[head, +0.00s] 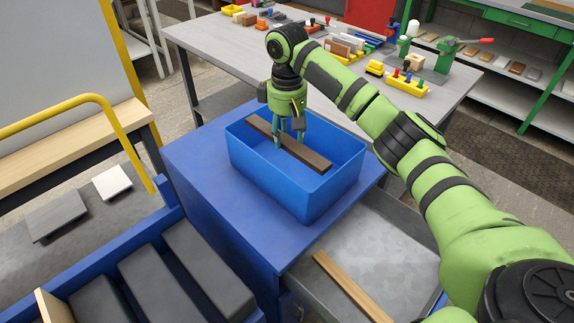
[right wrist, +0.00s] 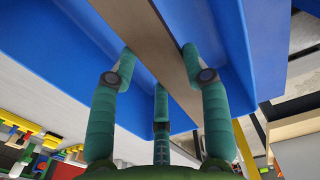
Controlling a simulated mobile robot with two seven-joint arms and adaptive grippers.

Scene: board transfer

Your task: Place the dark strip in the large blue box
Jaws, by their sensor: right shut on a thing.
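The dark strip (head: 305,153) is a long brown board, tilted a little, at the mouth of the large blue box (head: 301,201). The box stands on a blue cabinet top. My right gripper (head: 290,138) reaches down from above and is shut on the strip near its middle. In the right wrist view the strip (right wrist: 146,35) runs between the fingers of the gripper (right wrist: 160,75), with the blue box walls behind it. Whether the strip touches the box floor or wall cannot be told. My left gripper is not in view.
A light wooden strip (head: 352,286) lies in the open grey drawer (head: 395,240) at the front right. Dark grey blocks (head: 208,268) lie in a blue-edged tray at lower left. A grey workbench (head: 225,45) with tools and small bins stands behind. A yellow rail (head: 60,115) is at left.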

